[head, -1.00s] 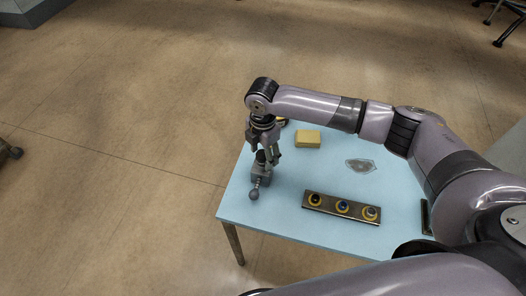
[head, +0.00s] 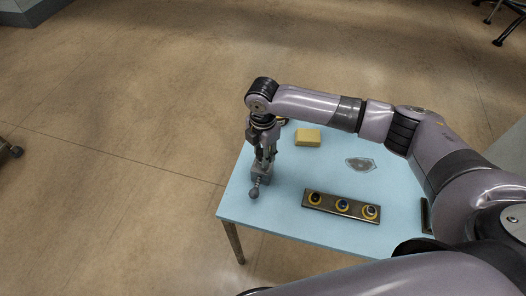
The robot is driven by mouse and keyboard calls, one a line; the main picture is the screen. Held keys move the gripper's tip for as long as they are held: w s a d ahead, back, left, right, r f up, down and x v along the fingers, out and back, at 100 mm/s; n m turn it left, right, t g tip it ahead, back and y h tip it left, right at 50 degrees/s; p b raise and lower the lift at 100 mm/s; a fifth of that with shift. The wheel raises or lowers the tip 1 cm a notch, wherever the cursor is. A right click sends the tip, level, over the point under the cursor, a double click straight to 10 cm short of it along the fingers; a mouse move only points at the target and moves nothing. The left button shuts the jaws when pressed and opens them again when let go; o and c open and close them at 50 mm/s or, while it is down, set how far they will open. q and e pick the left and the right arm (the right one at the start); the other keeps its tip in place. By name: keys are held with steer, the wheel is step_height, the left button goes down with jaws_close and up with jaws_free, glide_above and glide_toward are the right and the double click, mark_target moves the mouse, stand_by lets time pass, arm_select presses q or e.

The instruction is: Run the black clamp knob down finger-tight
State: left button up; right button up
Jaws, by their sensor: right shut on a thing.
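A small grey clamp fixture (head: 261,177) stands near the left edge of the light blue table. A rod with a dark ball end (head: 254,193) sticks out from it toward the front. My right gripper (head: 264,162) points straight down over the fixture, and its fingers are shut on the black clamp knob at the top. The knob itself is mostly hidden between the fingers. My left gripper is not in the view.
A yellow block (head: 308,138) and a clear, flat piece (head: 360,164) lie on the table (head: 290,222). A dark bar with several yellow-ringed round parts (head: 322,202) lies to the right of the fixture. The table's front left is clear.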

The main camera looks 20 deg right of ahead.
steer(key=shift+c, duration=0.7)
steer(key=m, duration=0.6)
steer(key=shift+s+m, duration=0.15)
steer(key=shift+m, duration=0.15)
steer(key=m, duration=0.5)
steer(key=shift+m, duration=0.3)
steer(key=o, duration=0.9)
steer(key=shift+o, duration=0.2)
steer(key=n, duration=0.5)
steer(key=shift+n, duration=0.3)
steer(key=n, duration=0.6)
steer(key=shift+n, duration=0.3)
